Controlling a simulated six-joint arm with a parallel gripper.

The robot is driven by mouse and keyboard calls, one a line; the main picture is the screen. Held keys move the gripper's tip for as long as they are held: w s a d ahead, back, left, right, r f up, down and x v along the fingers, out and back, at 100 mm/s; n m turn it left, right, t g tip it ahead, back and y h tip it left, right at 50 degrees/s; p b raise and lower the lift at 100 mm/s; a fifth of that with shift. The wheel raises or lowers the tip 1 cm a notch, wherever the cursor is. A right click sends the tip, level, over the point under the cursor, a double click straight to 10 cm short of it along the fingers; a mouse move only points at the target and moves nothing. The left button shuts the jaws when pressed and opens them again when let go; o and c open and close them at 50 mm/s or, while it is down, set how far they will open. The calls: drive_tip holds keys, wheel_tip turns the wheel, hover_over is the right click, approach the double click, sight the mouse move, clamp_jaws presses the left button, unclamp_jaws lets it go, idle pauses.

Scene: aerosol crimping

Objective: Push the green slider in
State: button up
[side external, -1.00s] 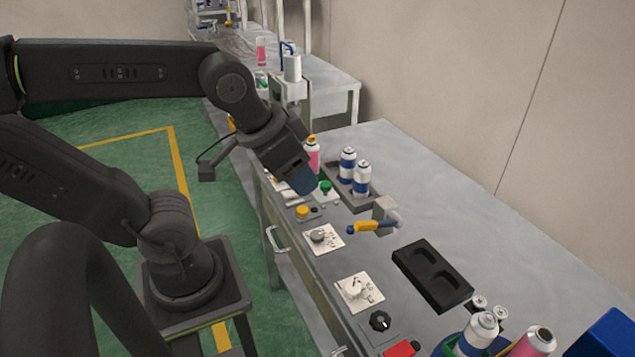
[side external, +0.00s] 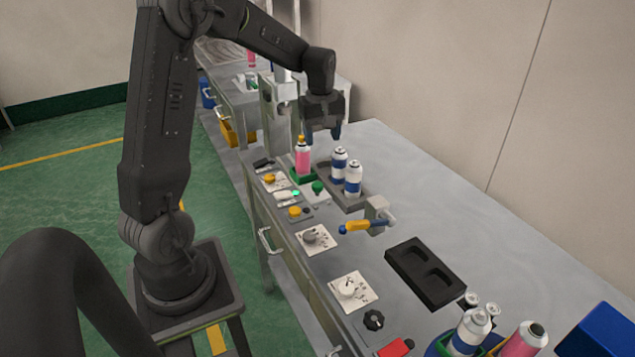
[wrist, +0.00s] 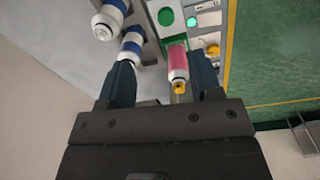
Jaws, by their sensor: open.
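The green slider (side external: 302,177) is a small green holder at the far end of the bench's control side. A pink can with a white upper part and an orange-yellow top (side external: 302,158) stands upright on it. In the wrist view the slider (wrist: 175,44) shows at the can's base. My gripper (side external: 322,135) is open and empty, pointing down, behind and slightly right of the can in the side view. In the wrist view the can (wrist: 177,60) appears between the open fingers (wrist: 161,72), nearer the right finger; I cannot tell whether they touch.
Two blue-and-white cans (side external: 346,172) stand in a grey tray beside the slider. A green button (side external: 318,187), a lit green lamp (side external: 295,193) and yellow buttons (side external: 294,212) lie close by. A grey machine column (side external: 277,110) stands behind.

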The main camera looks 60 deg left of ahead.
sight(318, 184)
drive_tip(key=shift+n+g, duration=0.3)
drive_tip(key=shift+n, duration=0.5)
drive_tip(key=a+f, duration=0.1)
drive_tip(key=f, duration=0.4)
drive_tip(key=a+f, duration=0.1)
drive_tip(key=f, duration=0.5)
drive_tip(key=a+f, duration=0.1)
drive_tip(key=f, duration=0.4)
drive_tip(key=shift+w+f, duration=0.2)
drive_tip(key=shift+f, duration=0.05)
drive_tip(key=shift+c, duration=0.4)
drive_tip(key=shift+a, duration=0.1)
clamp_jaws()
